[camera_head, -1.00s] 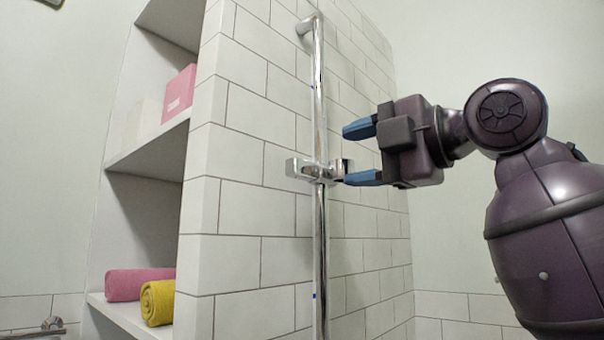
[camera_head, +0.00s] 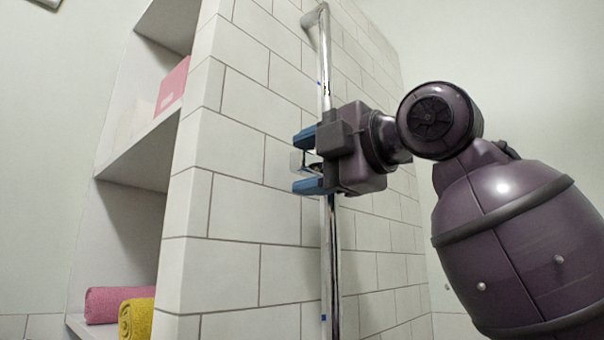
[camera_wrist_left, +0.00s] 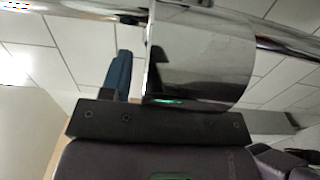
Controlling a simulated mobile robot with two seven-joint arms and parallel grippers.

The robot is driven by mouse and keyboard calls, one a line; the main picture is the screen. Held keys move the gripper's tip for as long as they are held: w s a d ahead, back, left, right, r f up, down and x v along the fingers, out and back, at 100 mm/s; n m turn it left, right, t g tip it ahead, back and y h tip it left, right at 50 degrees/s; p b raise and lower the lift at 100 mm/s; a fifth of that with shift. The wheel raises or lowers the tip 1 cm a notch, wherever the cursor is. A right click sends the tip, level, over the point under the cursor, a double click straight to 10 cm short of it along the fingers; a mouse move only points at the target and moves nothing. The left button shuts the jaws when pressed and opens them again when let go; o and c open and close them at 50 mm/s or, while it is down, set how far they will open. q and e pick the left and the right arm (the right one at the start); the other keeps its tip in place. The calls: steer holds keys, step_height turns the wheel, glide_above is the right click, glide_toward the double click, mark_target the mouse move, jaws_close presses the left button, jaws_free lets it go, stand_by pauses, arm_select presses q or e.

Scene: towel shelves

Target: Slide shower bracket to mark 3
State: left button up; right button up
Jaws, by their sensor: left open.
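The chrome shower bracket (camera_head: 297,160) is on the vertical chrome rail (camera_head: 331,255), mostly hidden behind my gripper in the head view. My left gripper (camera_head: 306,162) is open at the bracket's height, with one blue finger above it and one below. In the left wrist view the bracket (camera_wrist_left: 200,55) is large and close in front of the gripper, with one dark blue finger (camera_wrist_left: 120,75) beside it. I cannot tell whether the fingers touch it. Small blue marks show near the rail, one above the gripper and one low down; their numbers cannot be read.
A white tiled wall (camera_head: 235,200) stands close behind the rail. To the left are wall shelves (camera_head: 140,152) with a pink box (camera_head: 173,84), a pink towel (camera_head: 103,303) and a yellow towel (camera_head: 137,318). The rail's top mount (camera_head: 315,15) meets the wall.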

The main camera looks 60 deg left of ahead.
arm_select(q)
steer(key=shift+s+a, duration=0.15)
steer(key=shift+a, duration=0.25)
steer(key=shift+c, duration=0.3)
jaws_close()
